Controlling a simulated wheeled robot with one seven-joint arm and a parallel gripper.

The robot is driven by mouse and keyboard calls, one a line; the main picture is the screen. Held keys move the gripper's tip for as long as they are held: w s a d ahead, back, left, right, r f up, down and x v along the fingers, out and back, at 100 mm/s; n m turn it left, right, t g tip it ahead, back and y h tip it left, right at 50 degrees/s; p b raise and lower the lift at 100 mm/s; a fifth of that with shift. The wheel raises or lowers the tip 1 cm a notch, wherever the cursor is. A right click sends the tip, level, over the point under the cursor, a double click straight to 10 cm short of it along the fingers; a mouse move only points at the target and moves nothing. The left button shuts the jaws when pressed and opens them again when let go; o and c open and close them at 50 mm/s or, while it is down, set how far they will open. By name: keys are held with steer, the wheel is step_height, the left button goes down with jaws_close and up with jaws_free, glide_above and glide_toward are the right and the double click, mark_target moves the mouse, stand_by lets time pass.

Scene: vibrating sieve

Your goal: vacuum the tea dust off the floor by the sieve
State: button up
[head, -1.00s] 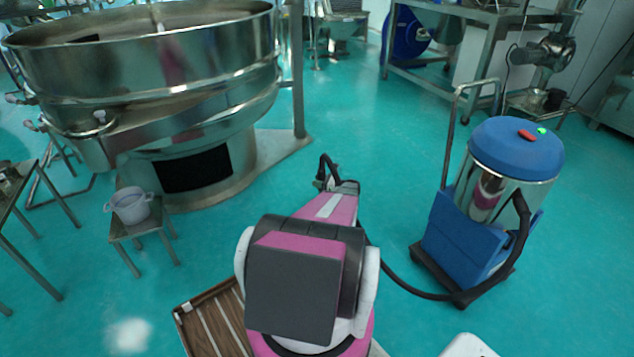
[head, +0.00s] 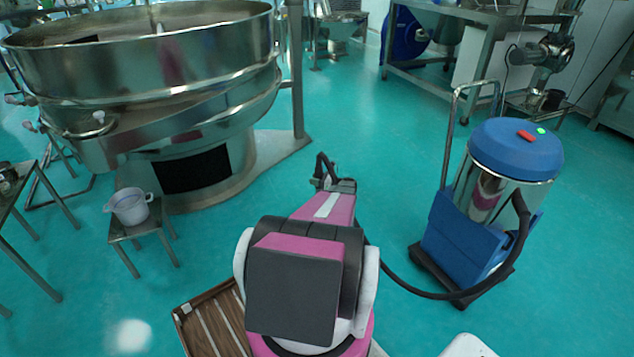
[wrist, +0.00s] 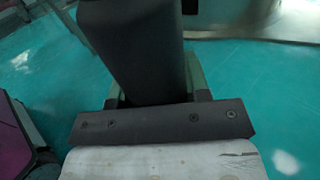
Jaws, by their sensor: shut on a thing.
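The big steel sieve (head: 150,75) stands at the left on a round base. The vacuum (head: 490,205), with a blue lid and blue cart, stands at the right. Its black hose (head: 405,288) runs along the floor behind my arm. My gripper (head: 325,180) is beyond my pink forearm, right of the sieve's base, shut on the black vacuum nozzle. In the wrist view the dark nozzle (wrist: 135,45) fills the space between the fingers; its far end is out of view. No tea dust can be made out for certain on the floor.
A slatted wooden pallet (head: 212,322) lies left of my arm. A pale bright patch (head: 128,336) on the floor may be glare.

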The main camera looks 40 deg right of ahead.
steer(key=w, duration=0.5)
steer(key=shift+d, duration=0.3)
stand_by(0.7)
step_height(320, 180, up, 7)
stand_by(0.8)
